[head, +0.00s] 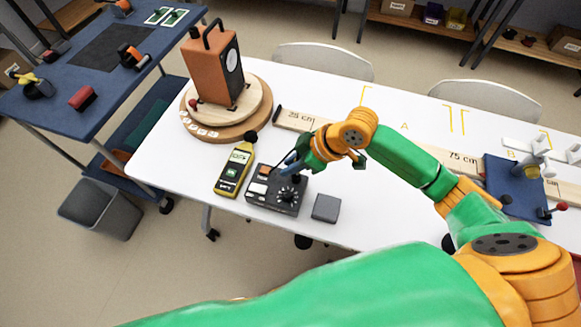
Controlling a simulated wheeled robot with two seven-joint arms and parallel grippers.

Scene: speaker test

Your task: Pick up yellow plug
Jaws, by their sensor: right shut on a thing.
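My right gripper (291,165) is at the black control box (262,204), over its back edge and knob area. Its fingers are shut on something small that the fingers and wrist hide. I cannot make out a yellow plug there, and cannot tell whether the held thing is one or whether it touches the box. The box has a dial, a white switch and an orange part on top. My left gripper is out of view.
A yellow meter (233,172) stands left of the box, and a grey block (326,208) lies right of it. An orange speaker (212,66) stands on a round wooden base (235,130). A blue fixture (512,195) is at right. The white table's (340,88) back middle is mostly clear.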

